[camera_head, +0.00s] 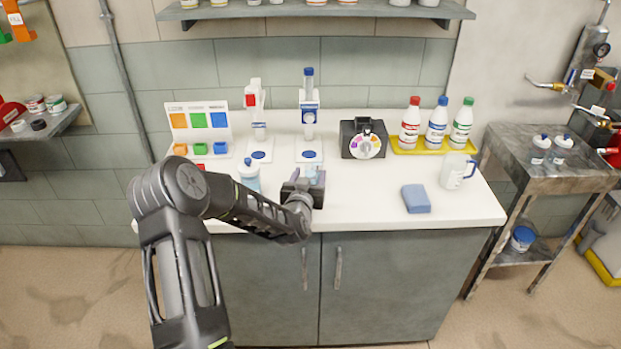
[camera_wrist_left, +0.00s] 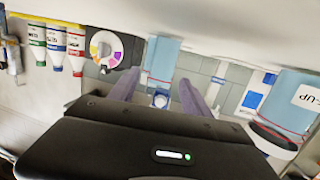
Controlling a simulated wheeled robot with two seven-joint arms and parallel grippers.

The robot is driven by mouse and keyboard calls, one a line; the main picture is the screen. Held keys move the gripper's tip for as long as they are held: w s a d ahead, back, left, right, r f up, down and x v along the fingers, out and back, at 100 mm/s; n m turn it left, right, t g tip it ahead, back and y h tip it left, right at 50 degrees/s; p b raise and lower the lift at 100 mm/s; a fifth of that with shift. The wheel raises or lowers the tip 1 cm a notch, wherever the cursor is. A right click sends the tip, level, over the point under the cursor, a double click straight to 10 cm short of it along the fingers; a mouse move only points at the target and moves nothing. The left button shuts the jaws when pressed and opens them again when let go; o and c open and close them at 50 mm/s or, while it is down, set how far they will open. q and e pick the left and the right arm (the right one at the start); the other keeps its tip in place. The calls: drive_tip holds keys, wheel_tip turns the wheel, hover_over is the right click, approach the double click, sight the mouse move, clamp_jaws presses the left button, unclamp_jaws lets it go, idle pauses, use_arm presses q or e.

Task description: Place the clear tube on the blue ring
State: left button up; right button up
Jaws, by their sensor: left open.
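A pale blue clear tube (camera_head: 312,175) stands near the front of the white counter, partly hidden by my left gripper in the head view. In the left wrist view the tube (camera_wrist_left: 162,60) is between and just beyond the fingers; I cannot tell whether they touch it. My left gripper (camera_head: 305,186) is open, with one finger on each side of the tube in the wrist view (camera_wrist_left: 159,92). Behind the tube, a white stand has a round blue mark (camera_head: 309,154) on its base and a blue-capped tube (camera_head: 309,90) above. My right gripper is out of view.
A bottle (camera_head: 249,174) stands left of the gripper. Another stand (camera_head: 260,144) with a blue mark is at back left. A dial box (camera_head: 364,140) and several bottles on a yellow tray (camera_head: 432,149) are behind.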

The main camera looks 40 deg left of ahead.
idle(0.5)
use_arm(q)
clamp_jaws()
idle(0.4)
